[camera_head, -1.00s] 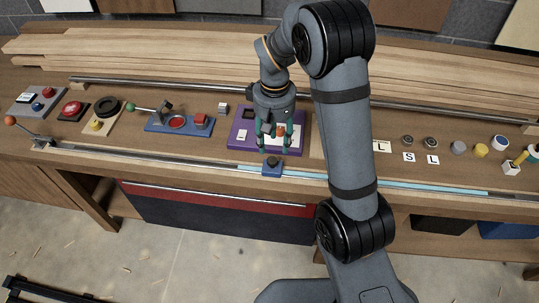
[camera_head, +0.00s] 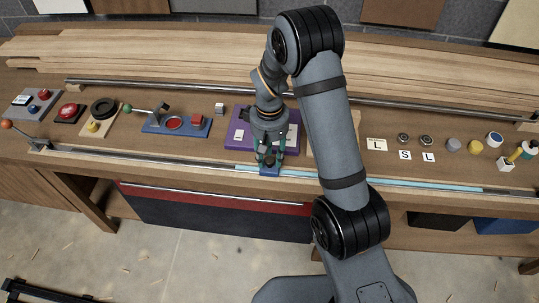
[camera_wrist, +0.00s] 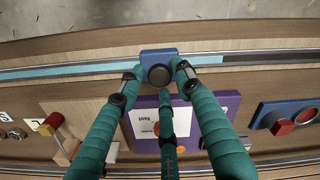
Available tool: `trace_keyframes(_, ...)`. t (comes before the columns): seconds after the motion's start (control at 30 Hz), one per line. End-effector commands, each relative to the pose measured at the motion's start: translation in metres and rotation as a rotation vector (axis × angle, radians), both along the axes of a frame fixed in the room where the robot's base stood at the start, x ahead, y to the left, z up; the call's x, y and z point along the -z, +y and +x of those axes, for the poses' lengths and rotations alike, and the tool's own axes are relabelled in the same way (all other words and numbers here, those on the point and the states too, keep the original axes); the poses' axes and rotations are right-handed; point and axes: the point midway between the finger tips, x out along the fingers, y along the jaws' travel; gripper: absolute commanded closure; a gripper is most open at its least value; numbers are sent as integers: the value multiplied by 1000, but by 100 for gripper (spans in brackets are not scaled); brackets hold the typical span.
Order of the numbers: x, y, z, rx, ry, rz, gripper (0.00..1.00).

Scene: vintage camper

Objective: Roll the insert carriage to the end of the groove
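The insert carriage (camera_head: 270,172) is a small blue block with a dark round knob, sitting on the long groove (camera_head: 400,184) along the bench's front edge. A light-blue strip lies in the groove, mostly to the carriage's right in the head view. My gripper (camera_head: 268,161) is down at the carriage. In the wrist view the carriage (camera_wrist: 158,57) sits between the spread green fingertips of my gripper (camera_wrist: 158,72), with two fingers at its sides and a third on the near side of the knob. The fingers look open around the knob; contact is unclear.
Behind the carriage lies a purple panel (camera_head: 236,141) with white cards. To the left are a blue panel (camera_head: 150,121), a red button (camera_head: 69,112) and a lever (camera_head: 7,125). Small knobs and cylinders (camera_head: 476,147) stand at the right. A metal rail (camera_head: 200,90) runs behind.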

Motion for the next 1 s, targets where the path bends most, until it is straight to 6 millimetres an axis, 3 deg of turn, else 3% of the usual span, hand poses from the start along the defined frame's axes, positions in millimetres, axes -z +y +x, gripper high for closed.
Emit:
trace_keyframes(0.53,0,0,0,0,-1,1,99)
trace_keyframes(1.0,0,0,1,0,-1,1,100)
